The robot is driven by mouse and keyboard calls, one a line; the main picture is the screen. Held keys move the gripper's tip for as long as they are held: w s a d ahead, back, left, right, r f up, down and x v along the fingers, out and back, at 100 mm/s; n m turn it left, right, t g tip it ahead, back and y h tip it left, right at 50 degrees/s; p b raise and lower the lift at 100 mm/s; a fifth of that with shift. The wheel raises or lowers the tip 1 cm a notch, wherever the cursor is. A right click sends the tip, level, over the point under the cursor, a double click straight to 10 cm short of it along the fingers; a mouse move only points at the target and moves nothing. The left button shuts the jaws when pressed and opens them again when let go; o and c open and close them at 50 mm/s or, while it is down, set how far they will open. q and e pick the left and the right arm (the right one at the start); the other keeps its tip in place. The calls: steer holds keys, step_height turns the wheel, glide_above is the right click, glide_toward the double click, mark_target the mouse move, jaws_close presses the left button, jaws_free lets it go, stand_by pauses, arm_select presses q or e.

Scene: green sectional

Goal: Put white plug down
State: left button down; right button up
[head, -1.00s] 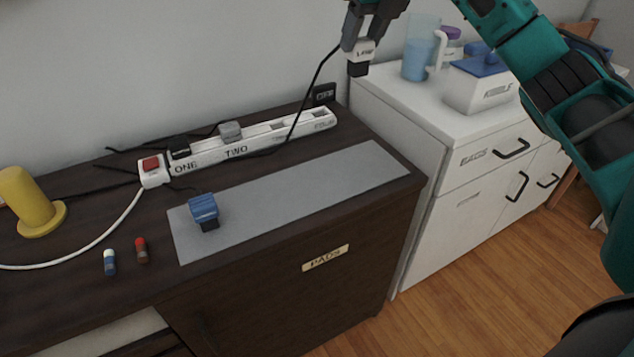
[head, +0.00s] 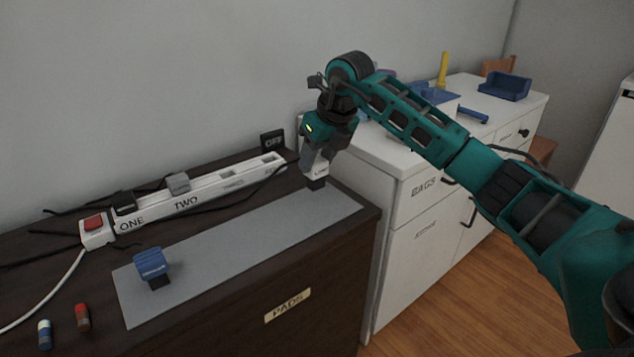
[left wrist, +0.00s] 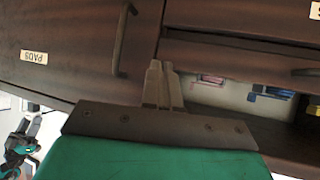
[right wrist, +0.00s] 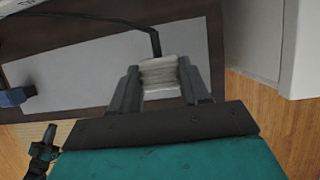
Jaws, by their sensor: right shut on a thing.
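My right gripper (head: 316,168) is shut on the white plug (right wrist: 160,78), whose black cord runs up from it in the right wrist view. In the head view the plug is mostly hidden by the fingers, and its dark end points down over the far right end of the grey mat (head: 235,235). I cannot tell whether it touches the mat. My left gripper (left wrist: 162,68) shows only in the left wrist view. Its fingers are together and empty, in front of the dark cabinet.
A blue plug (head: 152,264) stands on the mat's left end. The white power strip (head: 225,182), with a black plug (head: 124,201) and a grey plug (head: 178,183), lies behind the mat. A white cabinet (head: 415,230) stands to the right. The middle of the mat is clear.

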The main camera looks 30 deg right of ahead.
mark_target(318, 176)
step_height(318, 176, down, 4)
steer(key=shift+b, duration=0.45)
steer(key=shift+f, duration=0.4)
steer(key=shift+f, duration=0.1)
steer(key=o, duration=1.2)
steer(key=shift+c, duration=0.2)
